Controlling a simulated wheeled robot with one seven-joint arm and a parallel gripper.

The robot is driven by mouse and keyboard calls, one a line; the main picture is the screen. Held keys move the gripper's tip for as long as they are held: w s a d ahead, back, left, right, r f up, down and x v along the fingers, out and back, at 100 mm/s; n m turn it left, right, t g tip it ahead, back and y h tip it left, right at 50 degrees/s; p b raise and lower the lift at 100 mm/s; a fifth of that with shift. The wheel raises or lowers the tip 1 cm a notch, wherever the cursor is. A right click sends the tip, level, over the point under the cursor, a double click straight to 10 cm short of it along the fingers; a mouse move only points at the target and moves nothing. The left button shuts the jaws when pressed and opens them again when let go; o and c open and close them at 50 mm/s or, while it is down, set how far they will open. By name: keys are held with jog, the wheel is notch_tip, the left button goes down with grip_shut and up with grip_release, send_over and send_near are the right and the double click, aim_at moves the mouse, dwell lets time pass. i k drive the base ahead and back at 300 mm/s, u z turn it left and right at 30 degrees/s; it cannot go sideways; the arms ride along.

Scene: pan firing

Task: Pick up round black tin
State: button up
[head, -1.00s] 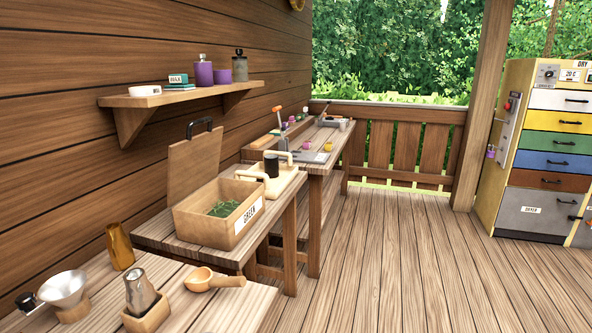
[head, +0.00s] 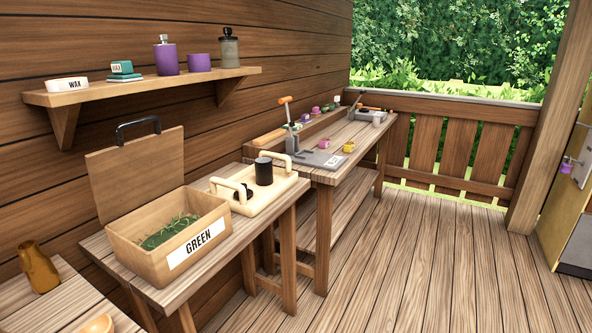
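A round black tin (head: 264,171) stands upright on a pale wooden tray with two handles (head: 283,183), on the middle table. A low dark round piece (head: 241,192) lies beside it on the tray, partly hidden by the near handle; I cannot tell if it is a lid. My gripper is not in view.
An open wooden box labelled GREEN (head: 146,263) stands just in front of the tray, its lid raised. A wall shelf (head: 150,87) with several containers hangs above. A farther table (head: 357,137) holds tools and small coloured pieces. The plank floor (head: 410,265) on the right is clear.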

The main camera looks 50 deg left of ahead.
aim_at(264, 165)
jog(key=u, duration=0.1)
jog(key=i, duration=1.25)
jog(key=u, duration=0.9)
jog(key=i, duration=1)
jog(key=u, duration=1)
jog(key=i, duration=0.85)
jog(key=u, duration=0.05)
